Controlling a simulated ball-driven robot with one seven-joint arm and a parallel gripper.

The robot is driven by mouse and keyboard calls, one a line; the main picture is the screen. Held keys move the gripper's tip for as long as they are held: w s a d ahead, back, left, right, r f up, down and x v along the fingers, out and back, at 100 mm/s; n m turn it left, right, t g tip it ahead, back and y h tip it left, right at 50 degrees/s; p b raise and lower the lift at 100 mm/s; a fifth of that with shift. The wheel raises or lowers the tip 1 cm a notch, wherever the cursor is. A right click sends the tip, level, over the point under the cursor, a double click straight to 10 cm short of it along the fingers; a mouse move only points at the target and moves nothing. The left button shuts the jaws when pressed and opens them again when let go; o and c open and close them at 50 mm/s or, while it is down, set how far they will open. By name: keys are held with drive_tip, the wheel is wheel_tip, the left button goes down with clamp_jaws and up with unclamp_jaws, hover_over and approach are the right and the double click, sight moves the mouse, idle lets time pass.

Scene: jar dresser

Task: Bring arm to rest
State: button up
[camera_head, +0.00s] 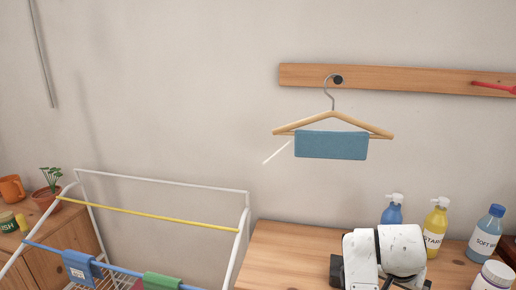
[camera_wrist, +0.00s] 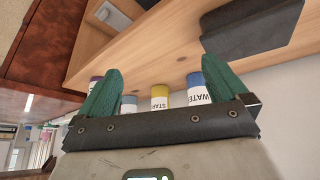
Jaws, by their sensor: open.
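My gripper (camera_wrist: 162,64) shows in the wrist view with its two green fingers spread wide apart and nothing held between them. The bottles seen between the fingers stand beyond them, apart from the gripper. In the head view my white arm (camera_head: 385,255) is folded low at the bottom right, over the wooden dresser top (camera_head: 285,255); the gripper itself cannot be made out there. A wooden hanger (camera_head: 333,118) hangs by its hook from a dark peg (camera_head: 338,79). A blue cloth (camera_head: 331,145) is draped over its lower bar.
A blue bottle (camera_head: 392,212), a yellow bottle (camera_head: 436,226), a softener bottle (camera_head: 487,234) and a white jar (camera_head: 493,277) stand near my arm. The drying rack (camera_head: 160,181) with cloths fills the lower left. A wooden rail (camera_head: 410,80) runs along the wall. A plant (camera_head: 50,190) stands far left.

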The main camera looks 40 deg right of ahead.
drive_tip(key=s+a+f+n+y, duration=0.3)
drive_tip(key=a+f+n, duration=0.4)
drive_tip(key=a, duration=0.6)
drive_tip(key=s+a+f+n+y, duration=0.2)
drive_tip(key=s+a+f+n, duration=0.3)
drive_tip(key=a, duration=0.8)
wheel_tip(320, 180, down, 5)
drive_tip(key=n, duration=0.3)
drive_tip(key=shift+s+a+f+t+y, duration=0.2)
drive_tip(key=shift+s+a+t+y, duration=0.1)
drive_tip(key=shift+a+y, duration=0.1)
drive_tip(key=shift+d, duration=0.1)
